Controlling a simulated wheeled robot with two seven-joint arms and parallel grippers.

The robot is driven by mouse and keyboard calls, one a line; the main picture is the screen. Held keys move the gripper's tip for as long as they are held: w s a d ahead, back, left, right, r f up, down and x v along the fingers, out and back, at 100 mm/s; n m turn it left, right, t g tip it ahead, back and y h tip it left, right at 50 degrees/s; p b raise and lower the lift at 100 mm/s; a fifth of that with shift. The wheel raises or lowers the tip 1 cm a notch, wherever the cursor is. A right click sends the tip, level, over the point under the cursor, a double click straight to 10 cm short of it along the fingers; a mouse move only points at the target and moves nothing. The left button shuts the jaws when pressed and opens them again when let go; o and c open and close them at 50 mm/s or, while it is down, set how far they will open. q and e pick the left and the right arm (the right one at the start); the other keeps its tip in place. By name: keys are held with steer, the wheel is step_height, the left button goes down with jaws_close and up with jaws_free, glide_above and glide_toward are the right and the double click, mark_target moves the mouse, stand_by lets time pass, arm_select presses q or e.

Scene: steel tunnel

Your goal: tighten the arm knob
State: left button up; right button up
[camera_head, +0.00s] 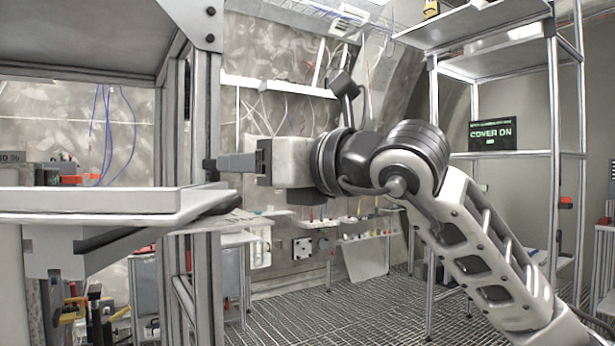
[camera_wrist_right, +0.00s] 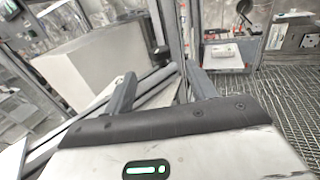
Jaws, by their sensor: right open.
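My right gripper (camera_head: 222,162) points left at the metal post, at the end of my right arm. A small black knob-like part (camera_head: 209,168) sits by the post, right at the fingertips; I cannot tell whether they touch it. In the right wrist view the two fingers of my right gripper (camera_wrist_right: 160,72) are spread apart. A small dark part (camera_wrist_right: 161,51) shows beyond the gap between them, perhaps the same knob. Nothing is clearly held. My left gripper is not in view.
A white-topped bench (camera_head: 90,200) with a raised edge stands at the left, close to the post (camera_head: 206,110). A metal shelf rack (camera_head: 555,150) with a "COVER ON" sign (camera_head: 492,133) is at the right. The grated floor (camera_head: 330,322) in the middle is clear.

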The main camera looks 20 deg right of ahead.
steer(key=b+v, duration=0.1)
steer(key=v, duration=0.8)
steer(key=shift+b, duration=0.4)
steer(key=shift+f, duration=0.1)
